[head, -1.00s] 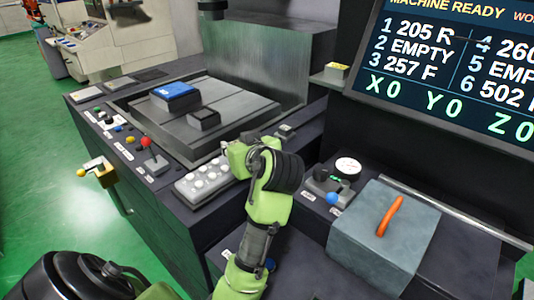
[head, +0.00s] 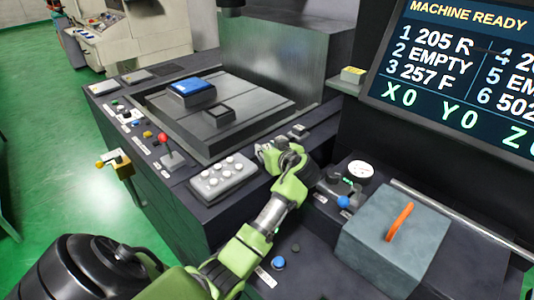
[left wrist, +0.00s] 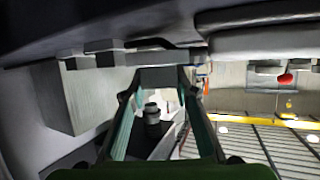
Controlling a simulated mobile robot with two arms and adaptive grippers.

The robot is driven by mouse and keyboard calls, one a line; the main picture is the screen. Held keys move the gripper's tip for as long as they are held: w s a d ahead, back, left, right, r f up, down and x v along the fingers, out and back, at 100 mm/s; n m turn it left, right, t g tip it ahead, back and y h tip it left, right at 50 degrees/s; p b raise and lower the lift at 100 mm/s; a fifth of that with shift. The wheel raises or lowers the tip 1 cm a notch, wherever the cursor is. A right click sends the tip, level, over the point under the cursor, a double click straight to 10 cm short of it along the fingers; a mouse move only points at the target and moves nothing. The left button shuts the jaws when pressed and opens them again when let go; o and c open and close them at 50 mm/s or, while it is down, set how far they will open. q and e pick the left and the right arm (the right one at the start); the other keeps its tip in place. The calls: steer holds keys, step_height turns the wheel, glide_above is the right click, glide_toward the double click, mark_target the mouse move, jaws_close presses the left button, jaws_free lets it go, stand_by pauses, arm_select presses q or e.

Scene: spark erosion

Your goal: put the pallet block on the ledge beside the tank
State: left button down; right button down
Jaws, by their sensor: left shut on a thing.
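My left gripper (head: 268,155) is over the dark ledge (head: 325,128) beside the tank (head: 150,110), just right of the white-button keypad. Its fingers are hard to make out in the head view. In the left wrist view the two fingers of the gripper (left wrist: 162,85) are shut on a grey block (left wrist: 165,76), seemingly the pallet block. The block is hidden or too small to tell in the head view, so I cannot tell whether it touches the ledge. My right gripper is not in view.
A blue-topped block (head: 192,88) and a low dark block (head: 219,114) sit on the tank's slotted table.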

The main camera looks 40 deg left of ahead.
arm_select(q)
step_height(320, 180, down, 2)
steer(key=shift+p, duration=0.3)
steer(key=shift+f, duration=0.15)
steer(key=shift+f, duration=0.1)
steer(key=c, duration=2)
jaws_free()
steer(key=shift+s+f, duration=0.1)
steer(key=shift+f, duration=0.1)
steer(key=o, duration=0.4)
steer(key=shift+r, duration=0.1)
steer(key=shift+r, duration=0.1)
